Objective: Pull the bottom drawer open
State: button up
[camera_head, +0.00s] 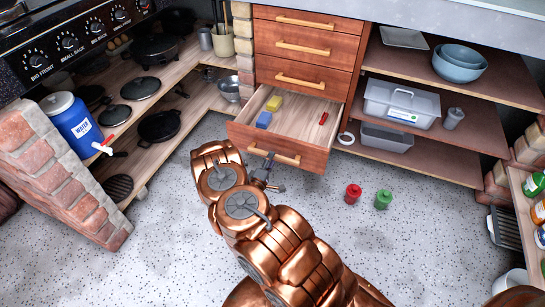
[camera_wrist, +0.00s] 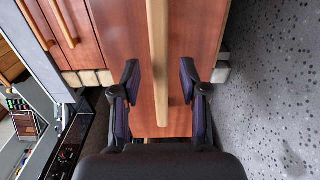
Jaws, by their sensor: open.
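The bottom drawer (camera_head: 300,122) of the wooden drawer stack stands pulled well out, its inside showing. Its front carries a light wood bar handle (camera_head: 275,153). My gripper (camera_head: 263,172) is at the left part of this front, close to the handle. In the wrist view, my gripper (camera_wrist: 158,80) is open, with one dark finger on each side of the handle (camera_wrist: 157,45) and visible gaps between. I cannot tell whether the fingertips reach past the bar.
In the drawer lie a yellow block (camera_head: 274,103), a blue block (camera_head: 263,120) and a red item (camera_head: 323,118). Closed drawers (camera_head: 303,46) are above.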

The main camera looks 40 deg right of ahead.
jog(key=v, duration=0.9)
dwell(0.4)
